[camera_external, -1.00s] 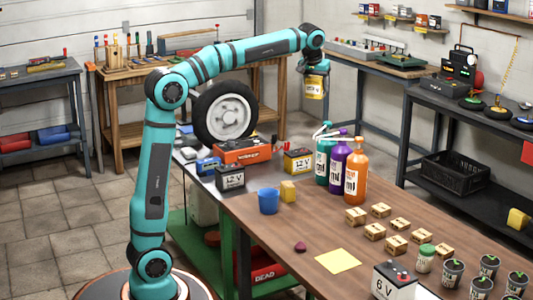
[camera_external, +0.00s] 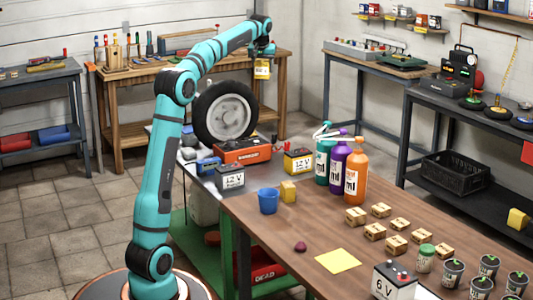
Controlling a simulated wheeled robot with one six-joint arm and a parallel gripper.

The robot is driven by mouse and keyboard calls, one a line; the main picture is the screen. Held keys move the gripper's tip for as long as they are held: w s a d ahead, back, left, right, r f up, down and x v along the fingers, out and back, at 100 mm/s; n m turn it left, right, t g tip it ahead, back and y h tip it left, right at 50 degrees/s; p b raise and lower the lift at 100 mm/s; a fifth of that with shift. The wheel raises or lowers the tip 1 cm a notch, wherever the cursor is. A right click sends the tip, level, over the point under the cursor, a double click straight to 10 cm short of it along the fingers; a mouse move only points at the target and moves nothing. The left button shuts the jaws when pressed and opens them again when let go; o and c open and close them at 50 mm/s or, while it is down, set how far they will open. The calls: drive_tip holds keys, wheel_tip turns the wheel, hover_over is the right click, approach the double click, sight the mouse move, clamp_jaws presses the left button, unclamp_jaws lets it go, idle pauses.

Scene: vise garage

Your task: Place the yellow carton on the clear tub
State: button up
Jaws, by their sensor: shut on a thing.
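The yellow carton (camera_external: 262,72) has a pale label and hangs below my gripper (camera_external: 262,57), which is shut on its top. The carton is in the air, beyond the tyre in the picture and in front of the right end of the wooden bench. I cannot clearly make out a clear tub. A pale, whitish container (camera_external: 201,207) stands under the near table, partly hidden by its green leg, and I cannot tell whether it is the tub.
A tyre (camera_external: 224,113) stands behind an orange battery (camera_external: 242,150). Tall bottles (camera_external: 355,172), a blue cup (camera_external: 268,202), a yellow block (camera_external: 288,191) and several small boxes stand on the near table (camera_external: 270,232). Open floor lies left of it.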

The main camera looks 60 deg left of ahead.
drive_tip(key=shift+n+y, duration=0.3)
drive_tip(key=shift+n, duration=0.6)
drive_tip(key=s+a, duration=0.3)
drive_tip(key=a, duration=0.3)
drive_tip(key=s+a, duration=0.3)
drive_tip(key=a, duration=0.4)
drive_tip(key=s+a, duration=0.3)
drive_tip(key=a, duration=0.3)
drive_tip(key=shift+s+a+f, duration=0.15)
drive_tip(key=shift+s+f, duration=0.05)
drive_tip(key=shift+f, duration=0.15)
drive_tip(key=s+a+n+g, duration=0.1)
drive_tip(key=s+a+n, duration=0.1)
drive_tip(key=s+a, duration=1.15)
hover_over(190, 129)
drive_tip(key=shift+m, duration=0.3)
drive_tip(key=f, duration=2.8)
drive_tip(key=shift+w+a+f, duration=0.2)
drive_tip(key=shift+a+f, duration=0.15)
drive_tip(key=shift+f, duration=0.05)
drive_tip(key=shift+f, duration=0.1)
drive_tip(key=o, duration=1.1)
drive_tip(key=shift+o, duration=0.2)
drive_tip(key=v, duration=1.2)
drive_tip(key=shift+d, duration=0.15)
drive_tip(key=shift+s, duration=0.1)
